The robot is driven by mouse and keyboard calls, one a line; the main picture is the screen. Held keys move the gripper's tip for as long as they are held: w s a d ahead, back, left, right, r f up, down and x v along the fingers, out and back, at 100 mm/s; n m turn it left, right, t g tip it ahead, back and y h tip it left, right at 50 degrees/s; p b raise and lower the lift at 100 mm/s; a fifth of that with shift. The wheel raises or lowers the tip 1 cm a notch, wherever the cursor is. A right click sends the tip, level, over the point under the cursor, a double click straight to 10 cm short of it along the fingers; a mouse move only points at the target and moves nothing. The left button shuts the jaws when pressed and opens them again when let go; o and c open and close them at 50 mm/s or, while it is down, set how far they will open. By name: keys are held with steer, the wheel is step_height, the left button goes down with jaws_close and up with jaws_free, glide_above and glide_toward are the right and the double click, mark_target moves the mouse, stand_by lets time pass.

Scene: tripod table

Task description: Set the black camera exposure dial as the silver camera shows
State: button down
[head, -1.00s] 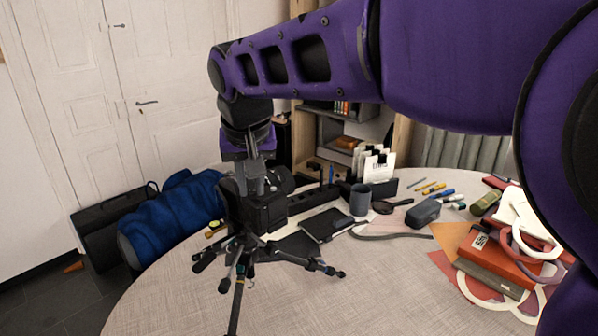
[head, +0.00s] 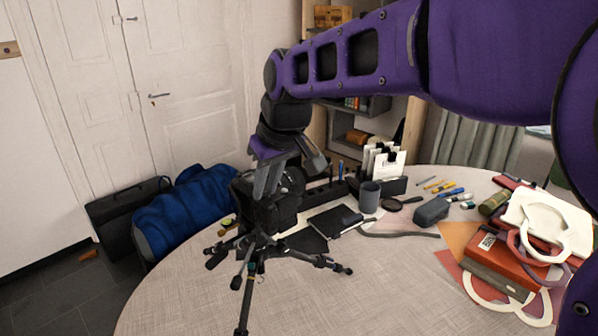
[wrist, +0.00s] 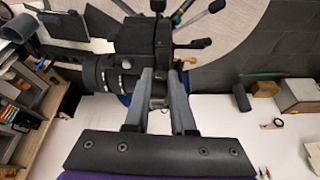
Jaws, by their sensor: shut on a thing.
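The black camera (head: 284,212) stands on a black tripod (head: 243,285) on the round table. My gripper (head: 263,192) comes down on the camera from above, tilted, its fingers at the camera's top. In the wrist view, my gripper (wrist: 164,75) has its two grey fingers close together at the body of the black camera (wrist: 135,42), with the lens (wrist: 108,72) to the left. The fingers are shut on a small part there, which I take to be the exposure dial; they mostly hide it, and its setting cannot be read. I cannot make out a silver camera.
A dark notebook (head: 334,221), a grey cup (head: 369,197) and a dark case (head: 431,212) lie right of the tripod. Red books (head: 500,258) are stacked at the right. A blue bag (head: 184,213) is beyond the table's left edge. The front tabletop is clear.

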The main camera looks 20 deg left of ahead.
stand_by(0.3)
steer(key=c, duration=1)
jaws_free()
steer(key=shift+r, duration=0.1)
